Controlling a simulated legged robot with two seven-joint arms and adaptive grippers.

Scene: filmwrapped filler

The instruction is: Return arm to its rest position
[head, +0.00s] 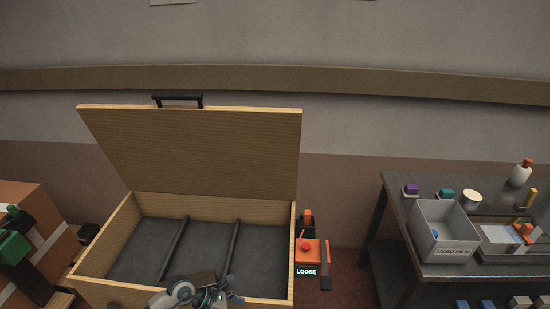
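One gripper (230,292), which I take to be my left, shows at the bottom centre, over the front part of a large open wooden box (285,262). Its grey and dark links overlap the box's front edge. Its fingers point to the right. They are small and partly blend with the dark box floor, so their opening is unclear. I see no object between them. The rest of that arm is below the picture. My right gripper is not in view.
The box lid (200,150) stands raised, with a black handle (178,99). At right, a dark table (392,205) holds a grey bin (440,218) and small items. A cardboard carton (45,220) stands left.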

